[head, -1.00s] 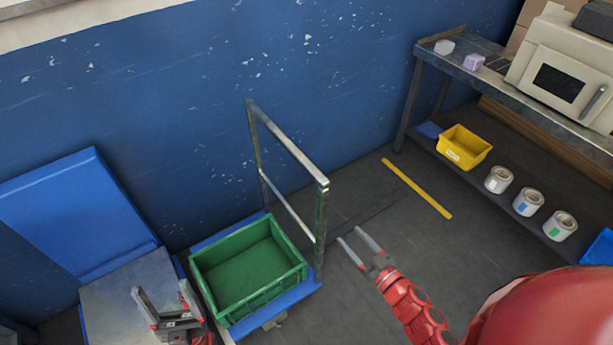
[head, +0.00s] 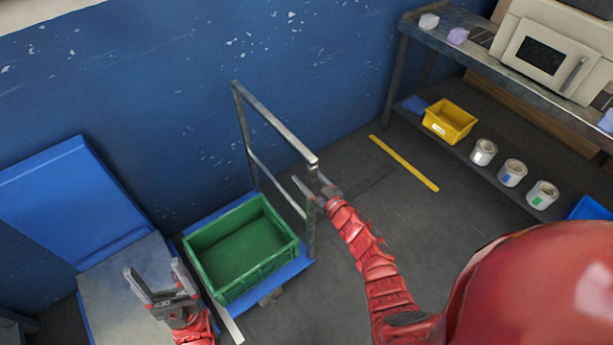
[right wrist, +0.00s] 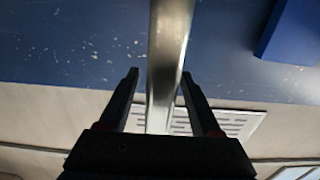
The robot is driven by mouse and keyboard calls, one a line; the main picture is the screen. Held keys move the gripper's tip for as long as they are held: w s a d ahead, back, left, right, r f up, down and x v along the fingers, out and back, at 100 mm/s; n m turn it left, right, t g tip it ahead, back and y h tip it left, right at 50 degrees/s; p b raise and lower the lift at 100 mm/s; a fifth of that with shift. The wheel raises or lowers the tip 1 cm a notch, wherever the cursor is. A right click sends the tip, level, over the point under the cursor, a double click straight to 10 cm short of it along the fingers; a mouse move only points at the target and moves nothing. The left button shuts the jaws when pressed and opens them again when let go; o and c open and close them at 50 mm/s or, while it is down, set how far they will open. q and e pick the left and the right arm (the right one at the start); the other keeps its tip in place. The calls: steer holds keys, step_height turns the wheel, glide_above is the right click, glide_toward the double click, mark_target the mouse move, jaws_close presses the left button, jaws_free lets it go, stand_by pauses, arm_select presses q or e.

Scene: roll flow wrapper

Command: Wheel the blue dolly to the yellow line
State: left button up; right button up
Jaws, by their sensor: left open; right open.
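The blue dolly (head: 293,269) stands on the floor by the blue wall, with a metal push handle frame (head: 279,124) at its right end. A green crate (head: 292,258) sits on its deck. The yellow line (head: 404,163) lies on the floor to the right of the dolly, apart from it. My right gripper (head: 310,188) is open at the upright post of the handle frame. In the right wrist view the metal post (right wrist: 166,70) runs between the two open fingers (right wrist: 160,92). My left gripper (head: 153,285) is open and empty, left of the crate.
A workbench (head: 480,52) at the right carries a beige machine (head: 548,58). Its lower shelf holds a yellow bin (head: 450,121) and several cans (head: 512,172). A blue panel and grey surface (head: 130,280) lie left of the dolly. The floor between handle and line is clear.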

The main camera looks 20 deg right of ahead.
steer(key=shift+w+a, duration=0.1)
steer(key=shift+w, duration=0.1)
jaws_close()
stand_by(0.3)
stand_by(1.1)
